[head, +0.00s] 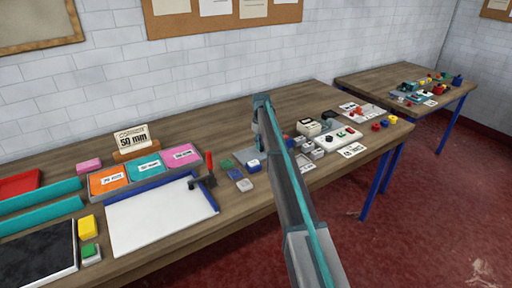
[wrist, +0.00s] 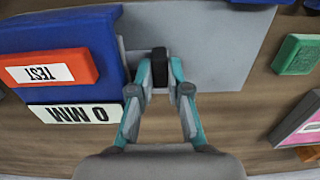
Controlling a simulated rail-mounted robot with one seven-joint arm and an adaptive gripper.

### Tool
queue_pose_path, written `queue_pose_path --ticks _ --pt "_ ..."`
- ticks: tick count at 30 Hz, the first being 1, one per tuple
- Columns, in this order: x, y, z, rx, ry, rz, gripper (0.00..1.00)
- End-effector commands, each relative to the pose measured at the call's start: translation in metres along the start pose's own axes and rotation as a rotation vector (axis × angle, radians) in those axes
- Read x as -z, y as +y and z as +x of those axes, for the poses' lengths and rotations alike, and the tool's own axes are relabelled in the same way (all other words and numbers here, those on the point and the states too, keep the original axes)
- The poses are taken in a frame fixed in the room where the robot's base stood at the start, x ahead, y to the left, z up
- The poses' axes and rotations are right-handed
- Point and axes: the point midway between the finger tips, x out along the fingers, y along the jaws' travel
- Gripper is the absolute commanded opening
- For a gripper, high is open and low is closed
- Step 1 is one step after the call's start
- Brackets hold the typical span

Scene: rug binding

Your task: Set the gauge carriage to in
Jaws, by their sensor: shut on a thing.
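In the wrist view my gripper (wrist: 160,76) is shut on a small black block (wrist: 159,56), which looks like the grip of the gauge carriage. The block stands over a flat grey plate (wrist: 215,40). Left of it is a blue housing (wrist: 75,35) with a red button marked TEST (wrist: 50,68) and a white label reading 0 MM (wrist: 78,113). In the head view a small blue and white piece (head: 253,164) sits beside my arm, and my arm hides most of the gripper. I cannot read the carriage's setting.
A green block (wrist: 298,55) lies right of the plate in the wrist view. Small parts crowd the bench (head: 290,105) to the right. A second table (head: 375,80) stands behind.

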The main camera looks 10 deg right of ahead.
Motion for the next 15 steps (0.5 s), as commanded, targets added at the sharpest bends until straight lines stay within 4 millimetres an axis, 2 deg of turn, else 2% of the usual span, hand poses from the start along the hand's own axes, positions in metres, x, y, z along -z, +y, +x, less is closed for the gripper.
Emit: queue_pose_path --ticks 1,6,7,11,15 --pt "0.0008 0.0050 -0.0011 -0.009 0.002 0.001 0.00" --pt "0.0008 0.0057 -0.0015 -0.011 0.003 0.001 0.00" --pt "0.0009 0.0058 -0.0016 -0.012 0.003 0.001 0.18" --pt "0.0009 0.0058 -0.0015 -0.012 0.004 0.002 0.40" --pt "0.0008 0.0060 -0.0012 -0.012 0.003 0.002 0.42"
